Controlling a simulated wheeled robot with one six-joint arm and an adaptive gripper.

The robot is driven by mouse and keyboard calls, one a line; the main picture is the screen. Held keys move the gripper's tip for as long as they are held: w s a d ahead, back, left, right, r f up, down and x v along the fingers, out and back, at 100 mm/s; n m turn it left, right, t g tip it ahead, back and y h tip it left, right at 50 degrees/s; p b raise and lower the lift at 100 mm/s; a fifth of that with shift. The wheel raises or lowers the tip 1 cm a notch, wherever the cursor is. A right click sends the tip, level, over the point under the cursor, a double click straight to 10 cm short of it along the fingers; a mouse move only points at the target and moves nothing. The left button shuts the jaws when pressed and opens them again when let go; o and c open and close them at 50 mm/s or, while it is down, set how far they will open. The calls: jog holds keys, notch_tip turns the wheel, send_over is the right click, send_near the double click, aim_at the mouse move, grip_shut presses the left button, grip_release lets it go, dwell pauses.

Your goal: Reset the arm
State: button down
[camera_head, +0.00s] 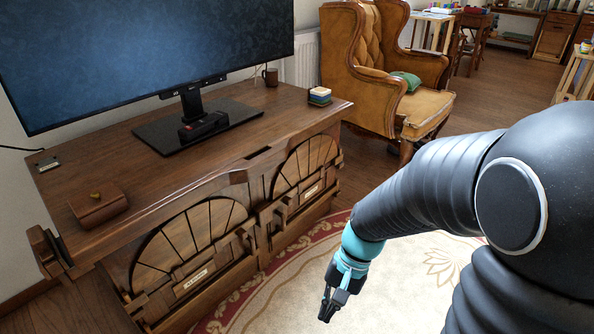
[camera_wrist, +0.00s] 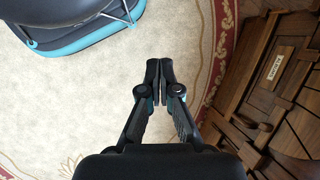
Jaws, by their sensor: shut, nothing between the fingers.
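My gripper (camera_head: 327,309) hangs at the end of my black arm in the head view, pointing down over the patterned rug. It is apart from the wooden cabinet to its left. In the wrist view my gripper (camera_wrist: 159,66) has its two fingertips together with nothing between them. The rug shows below the fingers there.
A leather armchair (camera_head: 365,65) stands behind. The rug (camera_head: 390,290) is clear.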

jog(key=s+d+r+n+t+h+p, duration=0.1)
jog(key=d+r+t, duration=0.3)
jog(key=r, duration=0.6)
jog(key=s+d+r+n+t+h+p, duration=0.2)
jog(key=s+d+r+t, duration=0.2)
jog(key=r, duration=0.6)
jog(key=shift+d+n+t+h, duration=0.4)
jog(key=shift+d, duration=0.3)
jog(key=shift+r, duration=0.15)
